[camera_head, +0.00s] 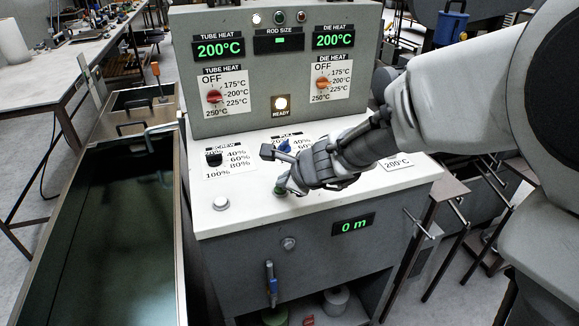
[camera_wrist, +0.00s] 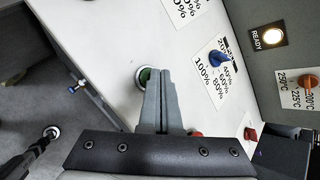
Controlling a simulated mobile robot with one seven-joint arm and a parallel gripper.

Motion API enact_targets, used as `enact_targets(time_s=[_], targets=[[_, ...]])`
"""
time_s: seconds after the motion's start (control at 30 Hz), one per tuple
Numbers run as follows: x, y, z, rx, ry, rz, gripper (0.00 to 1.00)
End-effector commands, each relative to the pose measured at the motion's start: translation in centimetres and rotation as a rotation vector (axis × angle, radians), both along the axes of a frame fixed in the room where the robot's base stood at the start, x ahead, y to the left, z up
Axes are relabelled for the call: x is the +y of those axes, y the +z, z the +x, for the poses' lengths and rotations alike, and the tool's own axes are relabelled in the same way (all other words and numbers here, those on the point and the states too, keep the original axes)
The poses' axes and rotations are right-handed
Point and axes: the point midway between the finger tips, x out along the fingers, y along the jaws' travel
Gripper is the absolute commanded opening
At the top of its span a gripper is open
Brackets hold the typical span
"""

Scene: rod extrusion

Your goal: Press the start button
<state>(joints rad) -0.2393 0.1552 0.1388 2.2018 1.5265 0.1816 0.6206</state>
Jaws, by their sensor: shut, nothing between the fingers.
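A green button (camera_head: 280,189) in a pale ring sits on the white sloped panel (camera_head: 240,222) of the grey machine; I take it as the start button, though no label for it is readable. My gripper (camera_head: 285,182) is shut and empty, with its fingertips right over or beside this button. In the wrist view, the fingertips (camera_wrist: 159,75) partly cover the green button (camera_wrist: 146,75), which shows at their left. I cannot tell whether they touch it. A red button (camera_wrist: 195,133) shows partly to the right of the fingers.
A black screw knob (camera_head: 214,159) and a blue pull knob (camera_head: 285,146) stand behind. The ready lamp (camera_head: 281,104) is lit. The display (camera_head: 353,225) reads 0 m. A long dark tank (camera_head: 115,225) stands left.

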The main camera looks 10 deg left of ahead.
Motion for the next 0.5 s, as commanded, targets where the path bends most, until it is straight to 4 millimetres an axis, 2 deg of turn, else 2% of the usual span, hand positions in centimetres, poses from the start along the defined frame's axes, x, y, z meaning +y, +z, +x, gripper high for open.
enact_targets(time_s=[0.5], targets=[[-0.01, -0.69, -0.01, 0.000, -0.001, -0.001, 0.00]])
